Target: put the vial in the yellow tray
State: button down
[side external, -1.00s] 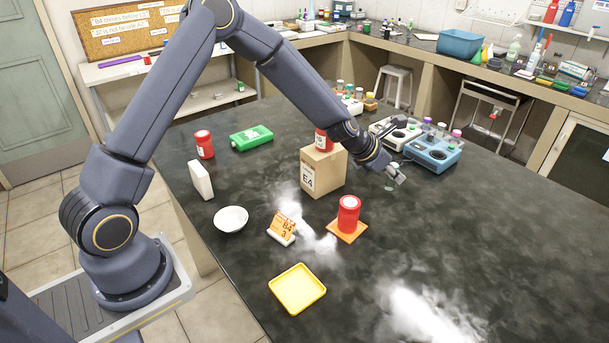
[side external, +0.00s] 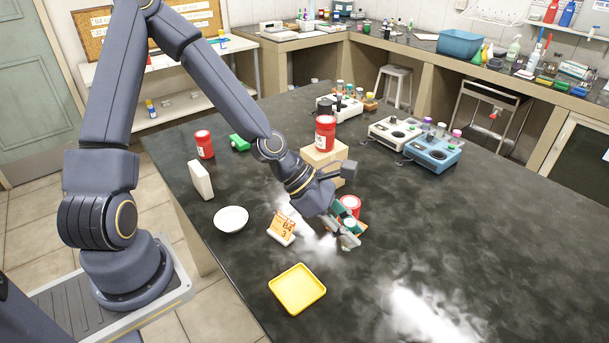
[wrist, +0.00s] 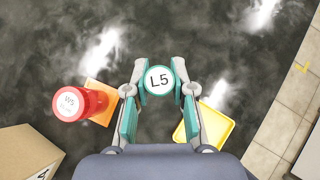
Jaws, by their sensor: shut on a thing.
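The yellow tray (side external: 298,289) lies empty on the dark bench at the front; part of it shows at the lower right in the wrist view (wrist: 219,128). My gripper (side external: 347,231) is in the air above the bench, behind and to the right of the tray. In the wrist view my gripper (wrist: 160,85) is shut on the vial (wrist: 159,79), whose round white cap reads "L5". The cap also shows between the fingers in the side view (side external: 350,224). The vial's body is hidden below the cap.
The front right bench is clear.

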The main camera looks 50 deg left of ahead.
jog(key=s+d+m+g+h, duration=0.1)
jog(key=s+d+m+g, duration=0.2)
jog(key=s, duration=0.5)
jog(key=m, duration=0.1)
send_over(318, 291)
notch_tip(318, 291, down, 7)
jog(key=shift+r, duration=0.15)
jog(key=c, duration=1)
grip_release()
